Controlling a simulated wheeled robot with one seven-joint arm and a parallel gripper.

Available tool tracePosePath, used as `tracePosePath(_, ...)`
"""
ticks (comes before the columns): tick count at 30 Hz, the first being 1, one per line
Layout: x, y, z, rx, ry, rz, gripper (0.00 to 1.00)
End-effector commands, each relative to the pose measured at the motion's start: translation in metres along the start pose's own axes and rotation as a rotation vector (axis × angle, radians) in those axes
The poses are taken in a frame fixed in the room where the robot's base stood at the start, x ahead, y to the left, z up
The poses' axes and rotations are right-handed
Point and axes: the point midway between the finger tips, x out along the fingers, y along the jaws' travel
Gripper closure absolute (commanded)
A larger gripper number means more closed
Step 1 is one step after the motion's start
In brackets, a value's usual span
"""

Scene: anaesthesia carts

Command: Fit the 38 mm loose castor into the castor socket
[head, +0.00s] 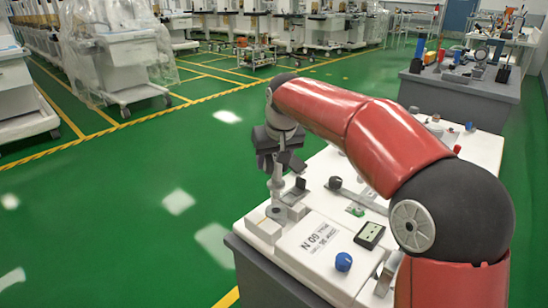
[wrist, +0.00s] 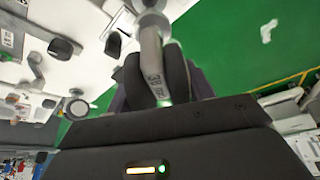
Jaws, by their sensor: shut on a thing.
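The loose castor (wrist: 152,60) is a pale grey piece marked "38" in the wrist view, held between the dark fingers of my gripper (wrist: 160,82). In the head view my gripper (head: 279,160) is above the near left corner of the white bench top, and the grey castor (head: 277,184) hangs down from it, roughly upright. Its lower end is at a small grey fixture (head: 277,211) among low blocks, which appears to be the castor socket. I cannot tell whether the castor touches the socket or sits in it.
On the white bench top, a black-knobbed part (head: 335,183), a small dark gauge box (head: 369,235) and a blue knob (head: 343,262) stand right of the fixture. A printed label (head: 320,236) lies in front.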

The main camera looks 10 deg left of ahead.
Motion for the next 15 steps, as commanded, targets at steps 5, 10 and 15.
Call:
tracePosePath(5, 0.011, 0.000, 0.004, 0.000, 0.001, 0.000, 0.80)
tracePosePath(10, 0.020, 0.000, 0.009, 0.000, 0.000, 0.000, 0.80)
tracePosePath(15, 0.029, 0.000, 0.012, 0.000, 0.000, 0.000, 0.80)
